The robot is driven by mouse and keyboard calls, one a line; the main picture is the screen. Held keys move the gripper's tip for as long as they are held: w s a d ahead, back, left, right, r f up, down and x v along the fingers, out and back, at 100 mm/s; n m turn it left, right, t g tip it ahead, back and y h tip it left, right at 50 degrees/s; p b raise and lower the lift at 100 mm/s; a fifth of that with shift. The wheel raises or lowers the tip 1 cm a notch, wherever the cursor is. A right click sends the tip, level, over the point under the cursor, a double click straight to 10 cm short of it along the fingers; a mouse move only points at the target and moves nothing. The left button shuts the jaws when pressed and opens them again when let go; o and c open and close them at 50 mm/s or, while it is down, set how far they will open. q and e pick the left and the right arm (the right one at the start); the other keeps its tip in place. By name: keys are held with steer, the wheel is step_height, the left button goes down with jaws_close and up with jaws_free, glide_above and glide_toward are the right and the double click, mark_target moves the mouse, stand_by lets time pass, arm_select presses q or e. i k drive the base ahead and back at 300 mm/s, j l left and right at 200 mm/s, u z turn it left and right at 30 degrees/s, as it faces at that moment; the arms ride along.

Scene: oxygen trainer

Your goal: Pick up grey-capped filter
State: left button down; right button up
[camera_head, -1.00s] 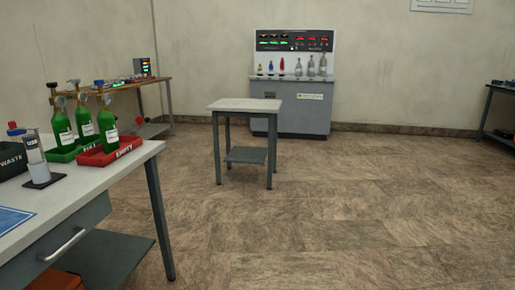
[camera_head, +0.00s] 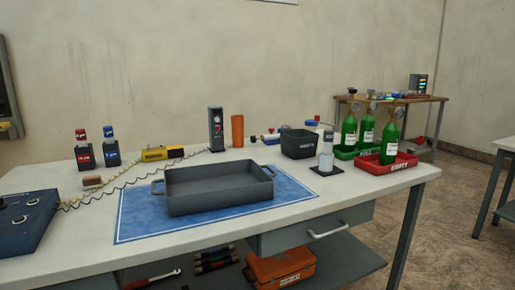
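I cannot surely make out a grey-capped filter. A clear upright cylinder with a greyish top (camera_head: 326,150) stands on a small black base on the workbench, right of the middle; I cannot tell whether it is a filter. Two small dark containers, one with a red top (camera_head: 82,148) and one with a blue top (camera_head: 111,147), stand at the back left. Neither of my grippers is in view.
A grey handled tray (camera_head: 215,204) sits on a blue mat (camera_head: 128,227) on the workbench (camera_head: 395,184). The dark bin (camera_head: 298,152) and green bottles (camera_head: 389,140) in trays stand right. A yellow device (camera_head: 162,153) has coiled cables. Floor is open at right.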

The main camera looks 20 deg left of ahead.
mark_target(327, 134)
steer(key=u, duration=0.3)
steer(key=i+l+u, duration=0.1)
steer(key=l, duration=0.45)
steer(key=i+l+u, duration=0.1)
steer(key=i+l, duration=0.15)
steer(key=l, duration=0.35)
steer(key=i+l+u, duration=0.1)
steer(key=l, duration=0.5)
steer(key=i+l+u, duration=0.1)
steer(key=l, duration=0.5)
steer(key=i+l+u, duration=0.1)
steer(key=l, duration=0.55)
steer(key=i+l+u, duration=0.1)
steer(key=l, duration=0.5)
steer(key=i, duration=0.1)
